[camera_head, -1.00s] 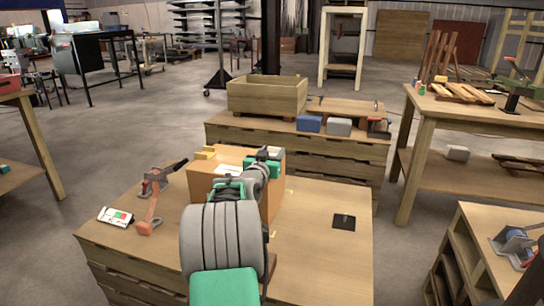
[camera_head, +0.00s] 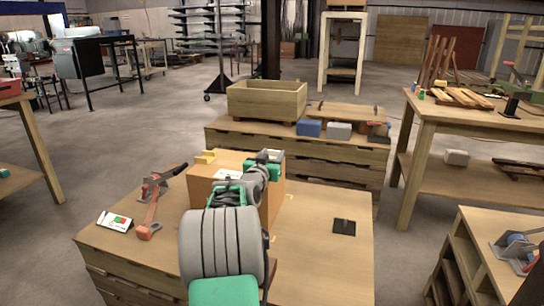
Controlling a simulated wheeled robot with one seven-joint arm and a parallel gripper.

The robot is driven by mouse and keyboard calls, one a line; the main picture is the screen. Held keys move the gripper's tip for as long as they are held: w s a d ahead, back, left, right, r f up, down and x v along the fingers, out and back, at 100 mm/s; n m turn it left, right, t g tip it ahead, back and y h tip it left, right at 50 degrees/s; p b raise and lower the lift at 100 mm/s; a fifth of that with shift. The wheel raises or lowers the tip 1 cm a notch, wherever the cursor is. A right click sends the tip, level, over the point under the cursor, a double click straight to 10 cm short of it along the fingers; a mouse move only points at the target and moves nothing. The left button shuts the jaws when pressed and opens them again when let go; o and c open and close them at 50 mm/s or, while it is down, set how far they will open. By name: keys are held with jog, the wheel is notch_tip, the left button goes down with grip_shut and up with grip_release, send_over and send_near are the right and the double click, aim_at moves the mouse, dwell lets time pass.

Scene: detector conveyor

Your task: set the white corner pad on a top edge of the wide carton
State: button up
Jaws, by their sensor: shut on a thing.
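The wide carton (camera_head: 201,190) is a brown box on the near wooden bench, partly hidden behind my arm. A white label-like patch (camera_head: 229,174) shows on the carton's top. My gripper (camera_head: 268,158), green and grey, is over the back right part of the carton's top. It is shut on a small whitish piece (camera_head: 278,154), likely the white corner pad, mostly hidden by the fingers. I cannot tell whether the piece touches the carton's edge.
A black square (camera_head: 344,227) lies on the right of the bench (camera_head: 310,260). Behind stand a wooden crate (camera_head: 266,101), a blue block (camera_head: 309,128) and a grey block (camera_head: 339,131).

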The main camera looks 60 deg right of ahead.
jog(key=shift+f+b, duration=1.7)
jog(key=shift+f, duration=0.25)
jog(key=shift+r+p, duration=1)
jog(key=shift+r, duration=1.35)
jog(key=shift+f+b, duration=2.05)
jog(key=shift+f, duration=0.3)
